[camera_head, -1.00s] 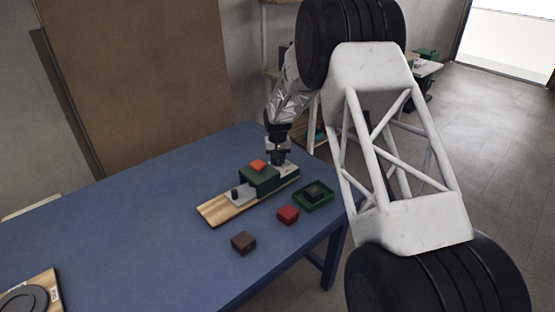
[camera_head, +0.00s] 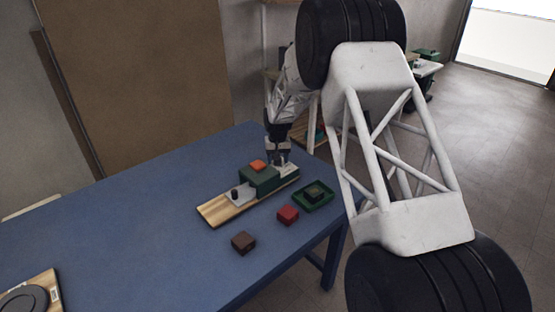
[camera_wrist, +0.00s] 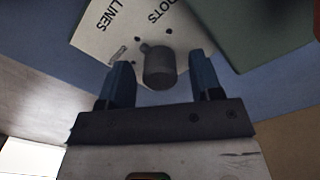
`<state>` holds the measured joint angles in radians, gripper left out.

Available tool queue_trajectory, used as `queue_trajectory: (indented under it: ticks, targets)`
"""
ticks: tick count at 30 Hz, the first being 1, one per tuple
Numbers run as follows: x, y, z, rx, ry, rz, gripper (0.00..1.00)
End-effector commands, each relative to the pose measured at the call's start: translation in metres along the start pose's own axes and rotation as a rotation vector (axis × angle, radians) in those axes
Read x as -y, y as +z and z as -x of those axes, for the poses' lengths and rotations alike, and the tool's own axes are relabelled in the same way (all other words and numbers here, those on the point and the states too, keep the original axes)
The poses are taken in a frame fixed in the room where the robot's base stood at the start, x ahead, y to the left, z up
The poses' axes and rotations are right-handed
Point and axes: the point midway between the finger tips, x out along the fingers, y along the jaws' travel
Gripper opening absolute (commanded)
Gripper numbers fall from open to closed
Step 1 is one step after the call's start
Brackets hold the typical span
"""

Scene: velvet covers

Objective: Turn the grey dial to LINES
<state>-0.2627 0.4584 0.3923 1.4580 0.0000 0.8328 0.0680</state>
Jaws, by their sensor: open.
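In the wrist view the grey dial (camera_wrist: 160,68) is a short dark cylinder on a pale plate (camera_wrist: 92,38). The plate carries the words DOTS and LINES, with LINES at the left; small dark marks lie beside the dial. My gripper (camera_wrist: 160,84) is open, its two blue-grey fingers on either side of the dial with gaps, so it does not grip it. In the head view my gripper (camera_head: 279,160) points down at the far right end of the board (camera_head: 218,210), and it hides the dial there.
A green block (camera_head: 262,181) with an orange top (camera_head: 257,165) stands on the board close to my gripper. A green tray (camera_head: 327,203), a red block (camera_head: 288,214) and a brown block (camera_head: 243,242) lie on the blue table (camera_head: 130,215). The table's left part is mostly clear.

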Motion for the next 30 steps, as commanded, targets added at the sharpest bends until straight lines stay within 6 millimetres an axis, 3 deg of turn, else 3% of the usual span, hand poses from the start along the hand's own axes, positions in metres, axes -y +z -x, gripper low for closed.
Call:
queue_trajectory:
  ticks: [18,30]
  targets:
    - [0.000,0.000,0.064,-0.002,0.000,0.000,0.59]
    - [0.000,0.000,0.077,0.000,0.000,0.000,0.59]
